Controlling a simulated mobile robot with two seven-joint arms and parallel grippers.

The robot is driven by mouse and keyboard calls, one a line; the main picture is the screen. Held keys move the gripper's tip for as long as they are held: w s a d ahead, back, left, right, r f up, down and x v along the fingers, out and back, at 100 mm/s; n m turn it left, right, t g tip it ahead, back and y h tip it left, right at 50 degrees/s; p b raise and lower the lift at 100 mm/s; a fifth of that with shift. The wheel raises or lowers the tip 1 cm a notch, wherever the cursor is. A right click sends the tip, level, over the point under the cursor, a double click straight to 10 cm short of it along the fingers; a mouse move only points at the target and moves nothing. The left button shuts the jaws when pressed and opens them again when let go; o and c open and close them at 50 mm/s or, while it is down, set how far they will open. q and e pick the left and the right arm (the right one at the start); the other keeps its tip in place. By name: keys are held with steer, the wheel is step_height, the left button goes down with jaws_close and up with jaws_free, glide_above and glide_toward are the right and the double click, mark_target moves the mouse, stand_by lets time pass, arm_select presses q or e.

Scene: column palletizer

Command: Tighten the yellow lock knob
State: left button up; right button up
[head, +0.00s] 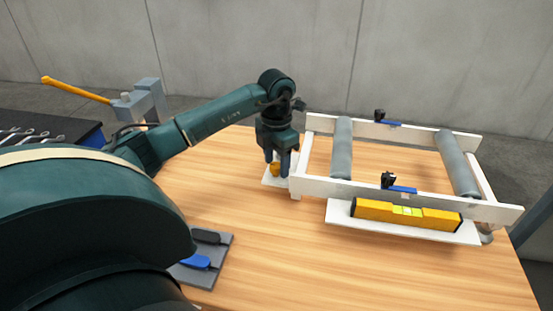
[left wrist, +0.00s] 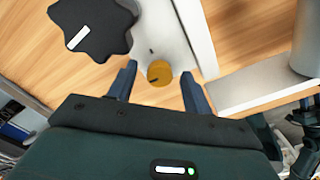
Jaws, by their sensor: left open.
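The yellow lock knob (head: 275,170) is a small round knob on a white plate (head: 268,181) at the left end of the white roller frame (head: 300,188). It also shows in the left wrist view (left wrist: 159,73), with a dark mark on its top. My left gripper (head: 277,160) points down over it, fingers open. In the left wrist view the knob appears between the two fingertips (left wrist: 158,68), with a gap on either side. A black star-shaped knob (left wrist: 92,28) with a white mark is beside it. My right gripper is not in view.
The frame carries grey rollers (head: 341,150) and blue-and-black clamp pieces (head: 402,189). A yellow level (head: 375,210) lies along its front. A grey tray (head: 219,262) with a blue-handled item (head: 196,261) sits at front left. The wooden table (head: 330,270) is clear in front.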

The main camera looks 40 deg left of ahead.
arm_select(q)
steer(key=c, duration=0.8)
steer(key=shift+c, duration=0.8)
